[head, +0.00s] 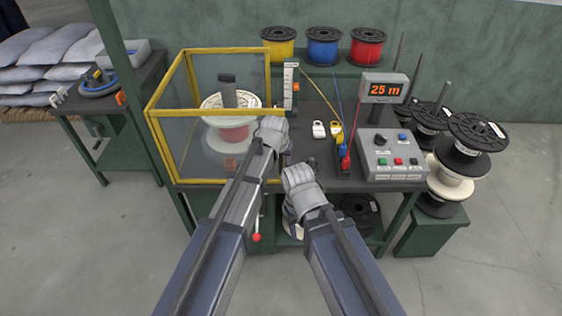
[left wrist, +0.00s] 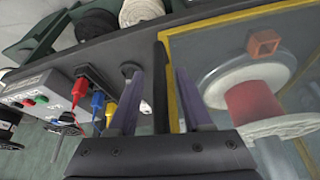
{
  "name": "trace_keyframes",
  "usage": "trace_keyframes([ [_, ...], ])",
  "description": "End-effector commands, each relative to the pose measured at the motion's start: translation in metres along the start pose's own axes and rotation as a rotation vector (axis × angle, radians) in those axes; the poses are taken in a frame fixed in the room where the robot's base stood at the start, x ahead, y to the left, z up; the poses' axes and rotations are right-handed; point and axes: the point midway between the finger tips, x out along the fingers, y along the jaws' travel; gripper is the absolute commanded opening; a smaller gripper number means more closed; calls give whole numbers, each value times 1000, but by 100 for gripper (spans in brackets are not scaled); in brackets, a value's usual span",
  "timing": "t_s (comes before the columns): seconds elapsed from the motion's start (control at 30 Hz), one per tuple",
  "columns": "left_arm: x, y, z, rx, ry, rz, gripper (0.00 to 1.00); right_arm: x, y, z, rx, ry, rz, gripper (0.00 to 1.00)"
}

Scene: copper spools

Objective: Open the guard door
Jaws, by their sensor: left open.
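The guard door (head: 190,150) is the clear, yellow-framed front of the guard box on the bench, and it looks closed. A small orange block (head: 231,163) is on its lower part; it also shows in the left wrist view (left wrist: 264,43). My left gripper (head: 272,130) is at the door's right edge and hides part of it. In the left wrist view my open left fingers (left wrist: 158,100) lie either side of the yellow frame edge (left wrist: 171,85); I cannot tell whether they touch it. My right gripper (head: 303,185) is at the bench's front edge, its fingers hidden.
A spool (head: 231,103) stands inside the box. To the right are coloured clips (head: 344,150), a control box (head: 388,155) and a display reading 25 m (head: 384,89). Coloured spools (head: 323,47) stand behind. A red-knobbed lever (head: 257,237) hangs below the bench. Stacked spools (head: 460,160) stand at right.

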Motion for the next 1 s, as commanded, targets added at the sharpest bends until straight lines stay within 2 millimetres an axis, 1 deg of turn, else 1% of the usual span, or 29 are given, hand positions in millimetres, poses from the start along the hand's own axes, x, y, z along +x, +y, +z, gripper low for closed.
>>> trace_keyframes([
  [0.03,0,0,0,0,0,0,50,0,0,0,0,0,0,50],
  [0.07,0,0,0,0,0,0,47,0,0,0,0,0,0,50],
  [0.4,0,0,0,0,0,0,9,0,0,0,0,0,0,50],
  [0.5,0,0,0,0,0,0,0,0,0,0,0,0,0,50],
  [1.0,0,0,0,0,0,0,0,0,0,0,0,0,0,50],
])
